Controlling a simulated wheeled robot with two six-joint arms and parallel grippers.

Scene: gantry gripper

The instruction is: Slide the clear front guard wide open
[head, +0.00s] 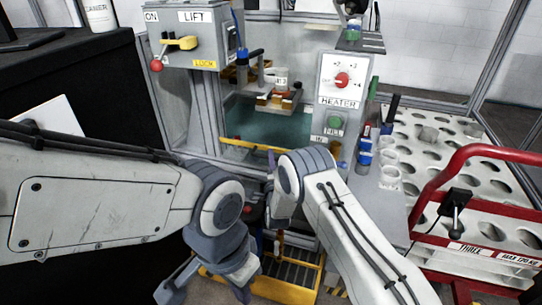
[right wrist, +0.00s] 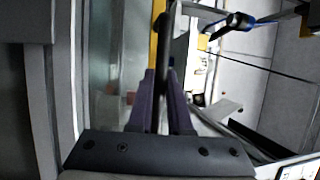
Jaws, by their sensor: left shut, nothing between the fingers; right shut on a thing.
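The clear front guard (head: 262,122) is a see-through greenish panel in the machine's front opening, with a yellow strip (head: 262,148) along its bottom edge. In the right wrist view the guard's clear pane (right wrist: 128,50) and yellow strip (right wrist: 157,22) run beside my purple fingers. My right gripper (head: 271,160) is at this lower edge, mostly hidden behind its own wrist. In its wrist view, the right gripper (right wrist: 164,75) is shut on a dark bar (right wrist: 171,40), apparently the guard's handle. My left gripper (head: 166,292) is shut and empty, low in front of the machine.
A LIFT box (head: 197,50) with a yellow lever and LOCK label stands left of the opening. A HEATER panel (head: 341,85) with a red knob stands right. A red-railed cart (head: 480,150) with a holed white rack is at right. A yellow-edged grate (head: 290,272) lies below.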

